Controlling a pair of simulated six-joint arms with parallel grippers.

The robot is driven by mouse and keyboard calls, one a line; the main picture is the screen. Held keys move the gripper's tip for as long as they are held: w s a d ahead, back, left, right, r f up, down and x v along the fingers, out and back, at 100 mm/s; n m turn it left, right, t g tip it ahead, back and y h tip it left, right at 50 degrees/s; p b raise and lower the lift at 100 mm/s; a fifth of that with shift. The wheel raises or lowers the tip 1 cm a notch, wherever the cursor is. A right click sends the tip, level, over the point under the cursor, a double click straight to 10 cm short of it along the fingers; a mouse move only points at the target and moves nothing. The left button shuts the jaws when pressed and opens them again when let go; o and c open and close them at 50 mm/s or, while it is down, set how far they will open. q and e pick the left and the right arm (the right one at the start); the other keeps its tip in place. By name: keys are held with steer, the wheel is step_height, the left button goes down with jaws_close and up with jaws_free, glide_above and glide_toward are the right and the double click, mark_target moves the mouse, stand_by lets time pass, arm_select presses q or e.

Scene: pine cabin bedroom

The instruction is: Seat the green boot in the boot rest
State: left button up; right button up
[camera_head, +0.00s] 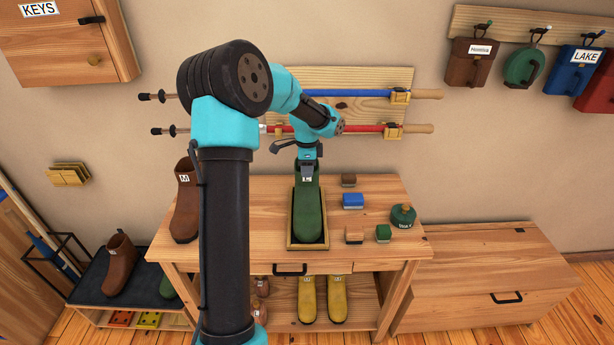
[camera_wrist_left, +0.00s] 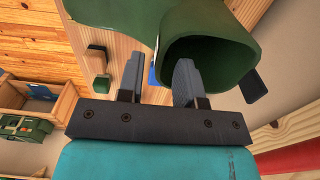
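The green boot (camera_head: 307,212) stands upright inside the wooden boot rest (camera_head: 308,246) on the table, toe toward the front. My left gripper (camera_head: 307,171) is at the top of the boot's shaft. In the left wrist view, its two fingers (camera_wrist_left: 158,82) are apart with a gap between them. One finger lies over the opening of the green boot (camera_wrist_left: 235,85) and the other is outside the rim. The heel end of the rest is hidden behind the boot. My right gripper is not in view.
A brown boot (camera_head: 186,205) stands on the table's left, partly behind my arm. Blue and red poles (camera_head: 370,128) hang on the wall behind. Yellow boots (camera_head: 321,298) stand on the lower shelf.

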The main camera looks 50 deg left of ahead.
arm_select(q)
step_height(320, 180, up, 8)
steer(key=shift+d, duration=0.1)
stand_by(0.8)
